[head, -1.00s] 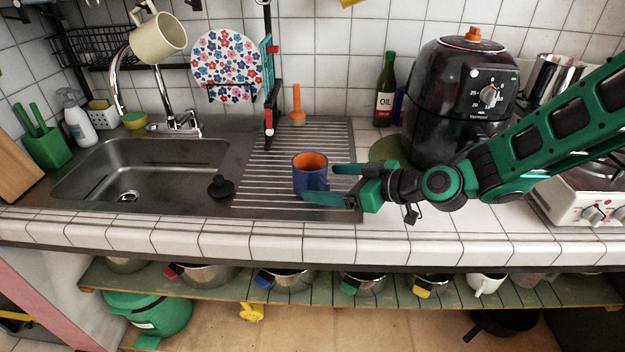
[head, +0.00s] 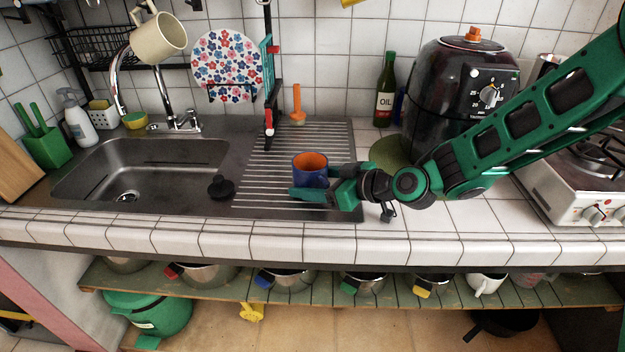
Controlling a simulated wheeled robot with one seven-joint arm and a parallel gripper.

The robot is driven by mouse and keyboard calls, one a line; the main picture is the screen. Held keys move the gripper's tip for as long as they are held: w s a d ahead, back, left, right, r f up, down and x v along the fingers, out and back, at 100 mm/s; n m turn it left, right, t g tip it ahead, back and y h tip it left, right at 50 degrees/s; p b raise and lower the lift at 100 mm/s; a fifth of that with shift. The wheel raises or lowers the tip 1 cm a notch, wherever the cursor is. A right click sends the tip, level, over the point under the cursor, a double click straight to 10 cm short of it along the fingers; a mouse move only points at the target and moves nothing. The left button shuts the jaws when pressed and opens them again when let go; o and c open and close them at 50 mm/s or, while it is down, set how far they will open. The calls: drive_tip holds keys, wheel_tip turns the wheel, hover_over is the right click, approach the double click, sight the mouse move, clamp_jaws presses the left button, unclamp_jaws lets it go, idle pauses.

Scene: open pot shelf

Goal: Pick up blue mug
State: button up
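The blue mug (head: 309,176) with an orange inside stands upright on the ribbed drainboard (head: 270,190), right of the sink. My gripper (head: 312,188) reaches in from the right at the mug. One green finger lies across the front of the mug's lower part. The other finger is mostly hidden behind the mug. The fingers are apart with the mug between them. I cannot tell whether they touch it.
The sink (head: 150,172) lies to the left, with a black plug (head: 221,187) on its right edge. A black air fryer (head: 455,95) and an oil bottle (head: 385,92) stand behind to the right. A stove (head: 580,190) is at far right. The tiled counter front is clear.

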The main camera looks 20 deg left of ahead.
sight(298, 166)
drive_tip(key=shift+c, duration=0.5)
drive_tip(key=shift+r, duration=0.2)
drive_tip(key=shift+r, duration=0.2)
wheel_tip(298, 166, up, 4)
drive_tip(key=shift+f, duration=0.15)
drive_tip(key=s+a+r, duration=0.5)
drive_tip(key=s+r, duration=0.1)
drive_tip(key=s, duration=0.4)
drive_tip(key=shift+s+a+r, duration=0.15)
drive_tip(key=shift+a+r, duration=0.1)
drive_tip(key=shift+r, duration=0.05)
